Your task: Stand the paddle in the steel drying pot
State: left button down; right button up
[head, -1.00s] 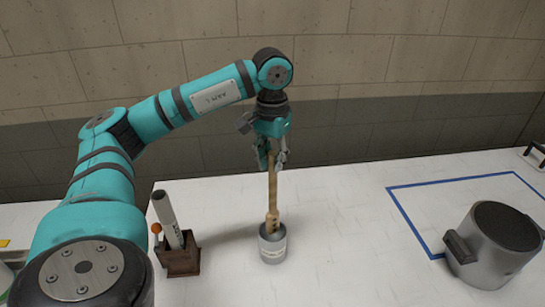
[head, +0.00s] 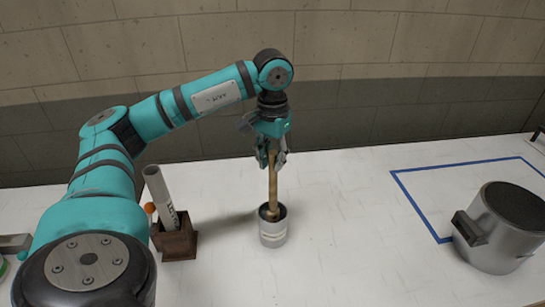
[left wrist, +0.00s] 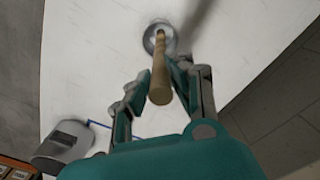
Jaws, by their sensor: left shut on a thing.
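The wooden paddle (head: 272,188) is upright, with its lower end inside the small steel pot (head: 272,240) on the white table. My left gripper (head: 271,157) is shut on the paddle's upper part, above the pot. In the left wrist view the paddle (left wrist: 160,82) runs between the fingers of the left gripper (left wrist: 158,72) down into the pot (left wrist: 150,42). The pot hides the paddle's lower end, so I cannot tell whether it touches the bottom. My right gripper is not in view.
A brown holder (head: 178,243) with a white tube (head: 161,195) and an orange-tipped stick stands left of the pot. The table between is clear.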

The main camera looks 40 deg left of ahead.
pick_arm(q)
jog(key=shift+f, duration=0.15)
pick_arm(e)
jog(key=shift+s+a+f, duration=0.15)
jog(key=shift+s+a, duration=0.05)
pick_arm(q)
jog(key=c, duration=1.1)
grip_release()
notch_tip(320, 180, up, 12)
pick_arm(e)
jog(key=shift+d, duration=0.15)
pick_arm(q)
jog(key=shift+f, duration=0.1)
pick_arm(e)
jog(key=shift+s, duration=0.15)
